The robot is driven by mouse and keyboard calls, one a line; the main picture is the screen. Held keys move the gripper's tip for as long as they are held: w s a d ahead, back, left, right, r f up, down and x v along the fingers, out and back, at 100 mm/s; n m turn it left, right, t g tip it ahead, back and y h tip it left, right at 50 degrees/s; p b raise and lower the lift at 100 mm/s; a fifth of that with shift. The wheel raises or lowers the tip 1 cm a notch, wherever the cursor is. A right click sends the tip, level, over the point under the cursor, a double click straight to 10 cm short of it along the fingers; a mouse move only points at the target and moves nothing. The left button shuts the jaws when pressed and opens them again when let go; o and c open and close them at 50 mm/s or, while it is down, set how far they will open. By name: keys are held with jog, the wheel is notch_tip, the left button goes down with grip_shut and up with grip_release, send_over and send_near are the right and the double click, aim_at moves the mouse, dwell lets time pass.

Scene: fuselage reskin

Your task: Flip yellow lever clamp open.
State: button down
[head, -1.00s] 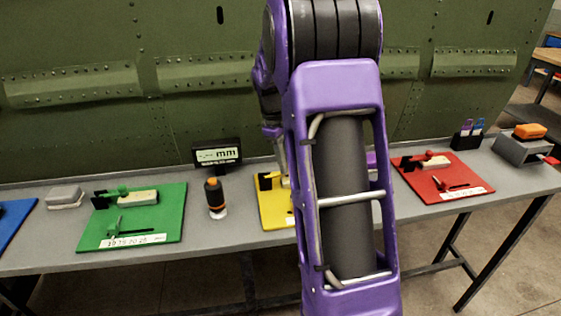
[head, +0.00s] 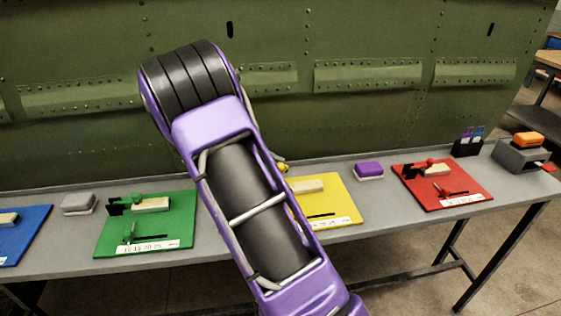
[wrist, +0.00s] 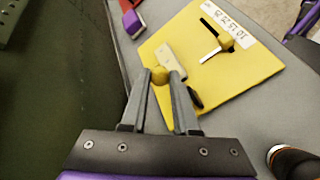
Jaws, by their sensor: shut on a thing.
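The yellow board (head: 343,190) lies on the grey bench, partly hidden by my arm in the head view. In the wrist view the yellow board (wrist: 255,75) carries the lever clamp beside a cream block (wrist: 172,62). My gripper (wrist: 161,74) is shut on the clamp's yellow lever knob (wrist: 160,75), which sits between the fingertips at the board's edge. In the head view a small yellow knob (head: 283,167) shows just past my arm, above the bench. Most of the clamp body is hidden by the fingers and arm.
A green board (head: 170,233) and a red board (head: 465,195) with similar clamps lie either side. A dark, orange-banded bottle (wrist: 290,160) stands near my gripper. The green fuselage panel (head: 380,110) rises behind the bench.

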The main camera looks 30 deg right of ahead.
jog(key=shift+w+a+f+g+h, duration=0.2)
jog(key=shift+a+h, duration=0.4)
jog(key=shift+h, duration=0.4)
jog(key=shift+w+a+f+g+h, duration=0.15)
jog(key=shift+a+g+h, duration=0.2)
jog(key=shift+a+h, duration=0.5)
jog(key=shift+w+a+f+g+h, duration=0.15)
jog(key=shift+a+g+h, duration=0.2)
jog(key=shift+h, duration=0.8)
jog(key=shift+a+b, duration=0.1)
jog(key=shift+b, duration=0.2)
jog(key=c, duration=0.7)
grip_release()
jog(key=shift+o, duration=0.2)
jog(key=v, duration=1.7)
jog(key=shift+a+b, duration=0.25)
jog(key=shift+b, duration=0.05)
